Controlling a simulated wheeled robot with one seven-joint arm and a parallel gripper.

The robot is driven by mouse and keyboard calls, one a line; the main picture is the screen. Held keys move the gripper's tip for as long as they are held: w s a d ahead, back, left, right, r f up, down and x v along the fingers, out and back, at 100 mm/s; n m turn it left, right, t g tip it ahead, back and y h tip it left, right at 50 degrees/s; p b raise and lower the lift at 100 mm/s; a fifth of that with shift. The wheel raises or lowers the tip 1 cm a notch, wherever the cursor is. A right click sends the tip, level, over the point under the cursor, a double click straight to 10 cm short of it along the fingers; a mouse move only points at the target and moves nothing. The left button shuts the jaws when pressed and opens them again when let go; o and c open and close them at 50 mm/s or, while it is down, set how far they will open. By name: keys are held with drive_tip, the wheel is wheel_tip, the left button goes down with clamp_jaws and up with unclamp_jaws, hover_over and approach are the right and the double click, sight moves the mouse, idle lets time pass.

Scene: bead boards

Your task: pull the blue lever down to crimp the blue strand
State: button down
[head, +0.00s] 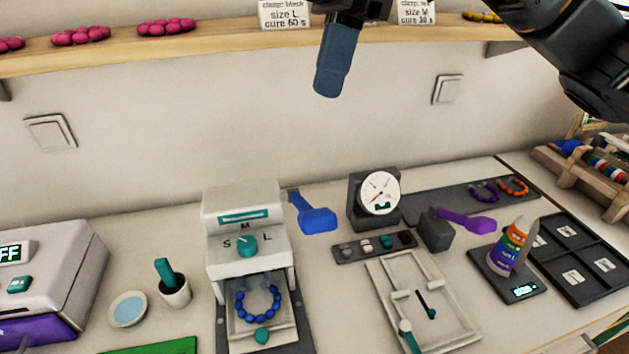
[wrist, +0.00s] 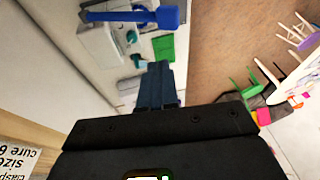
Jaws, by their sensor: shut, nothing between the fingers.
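The blue lever (head: 315,218) sticks out from the right side of the white press (head: 242,210), its thick blue handle at the outer end. The lever also shows at the top of the wrist view (wrist: 167,17). The blue strand (head: 244,313), a ring of blue beads, lies in the tray at the front of the press, beneath its head. My gripper (head: 328,88) is shut and empty, high above the bench in front of the wall, well above the lever and apart from it. Its fingers (wrist: 160,85) point toward the bench in the wrist view.
A shelf (head: 200,35) with bead clusters and cards runs behind my gripper. Right of the lever stand a dial gauge (head: 378,193), a dark block with a purple lever (head: 466,221) and a bottle on a scale (head: 511,247). A cup (head: 175,291) stands left of the press.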

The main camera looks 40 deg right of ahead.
drive_tip(key=p, duration=0.1)
approach(307, 213)
drive_tip(key=x, duration=0.5)
drive_tip(key=shift+w, duration=0.25)
drive_tip(key=shift+s+a+f, duration=0.15)
drive_tip(key=shift+s+f, duration=0.1)
drive_tip(key=shift+f, duration=0.3)
drive_tip(key=shift+f, duration=0.15)
